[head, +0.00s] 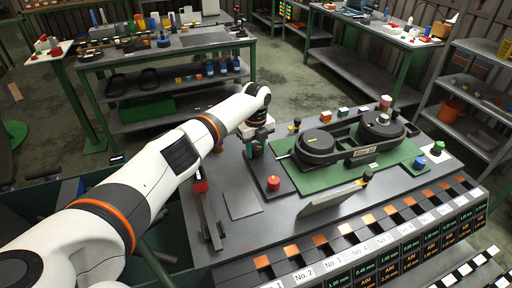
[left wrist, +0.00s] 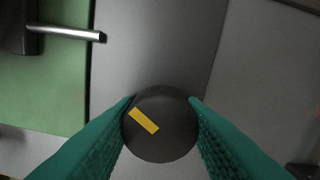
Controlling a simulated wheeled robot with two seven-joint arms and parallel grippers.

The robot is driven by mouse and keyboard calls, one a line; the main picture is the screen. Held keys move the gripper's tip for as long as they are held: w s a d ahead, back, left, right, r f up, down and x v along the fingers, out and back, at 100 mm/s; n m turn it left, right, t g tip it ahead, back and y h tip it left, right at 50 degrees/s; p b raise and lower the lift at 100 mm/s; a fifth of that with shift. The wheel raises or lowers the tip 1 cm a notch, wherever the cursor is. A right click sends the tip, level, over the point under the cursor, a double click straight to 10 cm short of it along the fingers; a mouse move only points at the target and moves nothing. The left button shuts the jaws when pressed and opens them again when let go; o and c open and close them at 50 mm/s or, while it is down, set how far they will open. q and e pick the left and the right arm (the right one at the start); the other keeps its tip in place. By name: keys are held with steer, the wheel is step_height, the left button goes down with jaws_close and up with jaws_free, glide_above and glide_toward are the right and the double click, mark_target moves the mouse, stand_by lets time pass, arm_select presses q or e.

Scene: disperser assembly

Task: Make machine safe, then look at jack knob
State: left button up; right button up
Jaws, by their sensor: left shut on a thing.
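The black machine (head: 335,145) with two rounded ends lies on a green mat (head: 295,180) on the workbench. A silver rod (left wrist: 75,33) sticks out from its black block in the left wrist view. My left gripper (head: 257,138) is at the left edge of the mat. In the left wrist view its green fingers are shut on a round black knob (left wrist: 160,125) with a yellow bar mark. The knob's lower part is hidden. A red button (head: 273,182) stands on a dark plate nearer the front. I cannot tell which knob is the jack knob.
Small black knobs stand behind the machine (head: 296,125) and in front of it (head: 367,177). A tilted grey plate (head: 330,198) and a row of numbered bins (head: 340,258) lie along the front. A red-ended tool (head: 200,184) is at left.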

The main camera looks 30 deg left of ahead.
arm_select(q)
steer(key=n+p, duration=0.1)
steer(key=n, duration=0.3)
steer(key=shift+r+n+p, duration=0.2)
steer(key=shift+n+p, duration=0.15)
steer(key=shift+n, duration=0.05)
steer(key=n+p, duration=0.1)
steer(key=n, duration=0.4)
steer(key=shift+p, duration=0.35)
steer(key=n+p, duration=0.1)
steer(key=n, duration=0.4)
steer(key=shift+n, duration=0.4)
steer(key=n+p, duration=0.1)
steer(key=n, duration=0.4)
steer(key=shift+w, duration=0.1)
steer(key=n+p, duration=0.1)
steer(key=n, duration=0.3)
steer(key=shift+n, duration=0.4)
steer(key=n, duration=0.5)
steer(key=shift+n, duration=0.3)
steer(key=n, duration=0.5)
steer(key=shift+w+a+p, duration=0.1)
steer(key=shift+p, duration=0.25)
steer(key=n, duration=0.5)
steer(key=shift+r, duration=0.1)
